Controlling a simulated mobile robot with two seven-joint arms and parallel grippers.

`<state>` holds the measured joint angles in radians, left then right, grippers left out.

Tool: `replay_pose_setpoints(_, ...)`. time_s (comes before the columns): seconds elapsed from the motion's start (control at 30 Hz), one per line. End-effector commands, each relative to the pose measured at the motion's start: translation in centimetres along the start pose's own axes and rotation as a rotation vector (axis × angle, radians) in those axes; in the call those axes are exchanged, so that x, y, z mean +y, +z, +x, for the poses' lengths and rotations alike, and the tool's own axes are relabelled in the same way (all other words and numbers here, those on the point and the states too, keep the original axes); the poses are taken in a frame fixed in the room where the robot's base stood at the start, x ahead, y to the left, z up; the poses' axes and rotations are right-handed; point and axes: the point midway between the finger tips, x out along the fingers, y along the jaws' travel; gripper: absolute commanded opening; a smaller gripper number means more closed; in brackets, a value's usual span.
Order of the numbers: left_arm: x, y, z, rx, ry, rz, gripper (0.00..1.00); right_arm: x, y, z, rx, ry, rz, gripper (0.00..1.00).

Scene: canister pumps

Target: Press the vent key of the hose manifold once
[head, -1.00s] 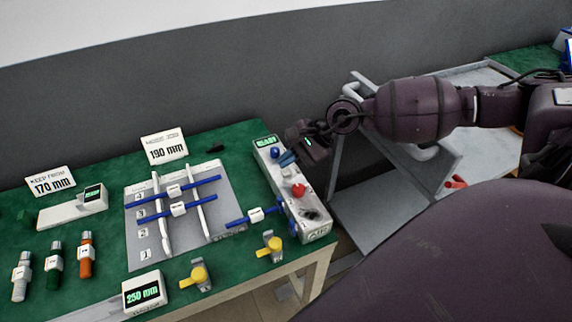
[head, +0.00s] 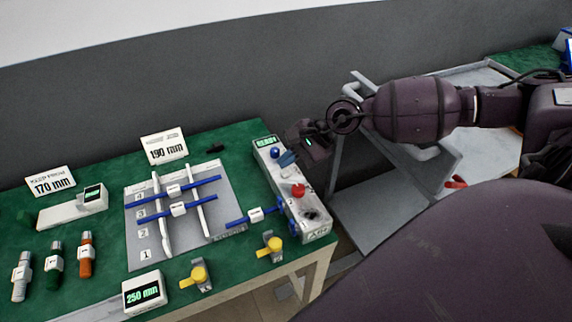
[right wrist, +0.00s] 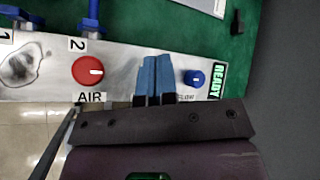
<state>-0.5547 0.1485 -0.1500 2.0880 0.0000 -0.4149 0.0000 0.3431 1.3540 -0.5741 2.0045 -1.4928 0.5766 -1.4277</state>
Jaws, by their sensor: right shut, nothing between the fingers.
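The hose manifold (head: 316,229) is a long pale box at the right edge of the green table. It carries a red knob (head: 298,190) over the label AIR, a blue knob (head: 275,152) and a small green display (right wrist: 219,81) reading READY in the right wrist view. My right gripper (head: 287,159) is shut and empty. Its blue fingertips (right wrist: 156,75) are over the manifold between the red and blue knobs; I cannot tell whether they touch it. I cannot make out the vent key; the fingers hide part of the panel. My left gripper is not in view.
Blue hoses with white tags lie on a grey board (head: 228,190) left of the manifold. Yellow-knobbed fittings (head: 272,246) stand near the front edge. A grey cart (head: 380,205) stands right of the table. A dark wall (head: 120,110) rises behind.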

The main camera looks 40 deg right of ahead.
Motion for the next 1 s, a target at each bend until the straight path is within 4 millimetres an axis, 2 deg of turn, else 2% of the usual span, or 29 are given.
replay_pose_setpoints(1.0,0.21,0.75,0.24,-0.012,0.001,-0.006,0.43,0.6,-0.6,0.82,0.0,0.0,0.001,0.0)
